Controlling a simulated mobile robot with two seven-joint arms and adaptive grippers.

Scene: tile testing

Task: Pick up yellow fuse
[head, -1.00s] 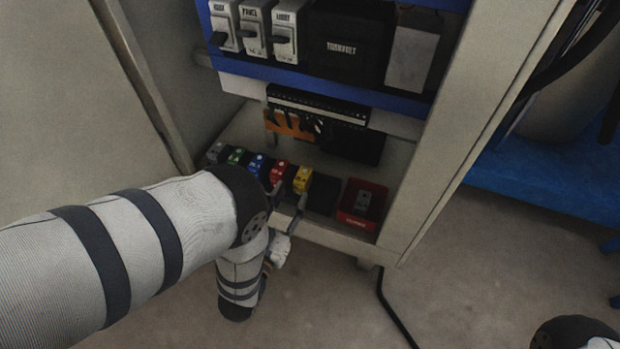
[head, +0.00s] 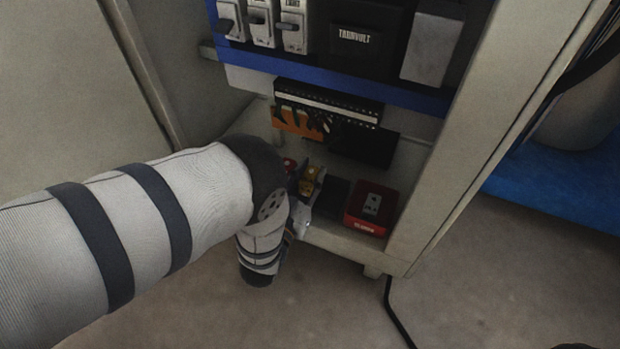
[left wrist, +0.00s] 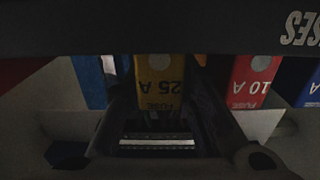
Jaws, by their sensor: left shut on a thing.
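The yellow fuse (head: 308,184) stands in the row on the cabinet's bottom shelf, partly covered by my left gripper (head: 306,187). In the left wrist view the yellow fuse (left wrist: 160,80) reads "25 A" upside down and sits between the dark fingers. My left gripper is shut on it. The fuse appears still in its place in the row; I cannot tell whether it is lifted. My right gripper is not in view.
A red fuse (left wrist: 253,80) stands beside the yellow one, with a blue fuse (left wrist: 311,88) past it. Dark terminal strips with an orange part (head: 296,122) hang just above. The cabinet's right post (head: 478,140) bounds the space.

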